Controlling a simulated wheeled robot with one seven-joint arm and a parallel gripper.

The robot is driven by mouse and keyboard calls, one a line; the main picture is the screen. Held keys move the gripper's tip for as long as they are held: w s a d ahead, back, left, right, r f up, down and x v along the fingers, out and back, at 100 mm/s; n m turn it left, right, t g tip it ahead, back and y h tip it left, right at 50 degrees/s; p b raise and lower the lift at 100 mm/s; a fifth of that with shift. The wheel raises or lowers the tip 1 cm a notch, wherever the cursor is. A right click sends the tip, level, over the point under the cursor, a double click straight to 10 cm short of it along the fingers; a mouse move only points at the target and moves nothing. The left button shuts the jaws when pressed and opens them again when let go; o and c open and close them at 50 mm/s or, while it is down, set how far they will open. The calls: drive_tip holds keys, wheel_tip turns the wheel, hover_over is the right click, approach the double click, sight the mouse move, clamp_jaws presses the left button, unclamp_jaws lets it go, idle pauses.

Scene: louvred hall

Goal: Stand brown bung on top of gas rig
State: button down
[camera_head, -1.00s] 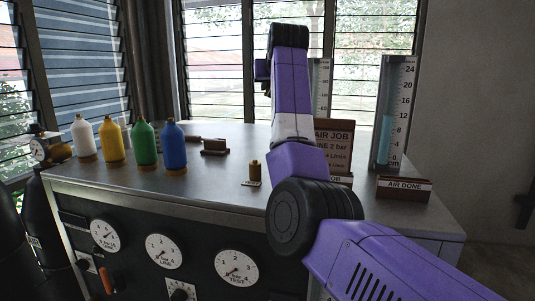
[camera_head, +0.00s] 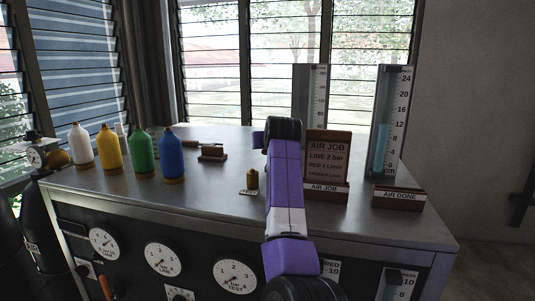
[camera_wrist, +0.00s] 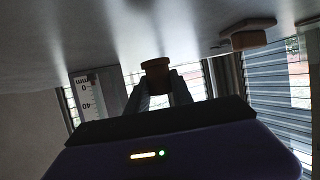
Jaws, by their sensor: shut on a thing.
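The brown bung (camera_wrist: 155,68) is a small, round, reddish-brown piece in the wrist view. My gripper (camera_wrist: 158,88) is shut on it, with a finger on each side. The wrist view is upside down, so the grey top of the gas rig fills its upper part. The bung is close to that top; I cannot tell whether it touches. In the head view the gas rig (camera_head: 120,190) is a metal cabinet with round dials on its front. My wrist is over its top there and hides the fingers and the bung.
White (camera_head: 81,146), yellow (camera_head: 109,148), green (camera_head: 142,154) and blue (camera_head: 172,154) bottles stand at left. A small brass piece (camera_head: 252,180) stands just left of my arm. The AIR JOB sign (camera_head: 327,158) and a scale column (camera_head: 391,120) stand at right.

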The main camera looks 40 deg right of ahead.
drive_tip(key=shift+f+p, duration=0.45)
drive_tip(key=shift+f, duration=1.5)
drive_tip(key=c, duration=1.1)
unclamp_jaws()
drive_tip(key=shift+f, duration=0.1)
drive_tip(key=shift+s, duration=0.1)
drive_tip(key=b+v, duration=0.2)
drive_tip(key=v, duration=0.5)
drive_tip(key=shift+s+a+r+b, duration=0.1)
drive_tip(key=shift+s+r+b, duration=0.05)
drive_tip(key=shift+r+b, duration=0.15)
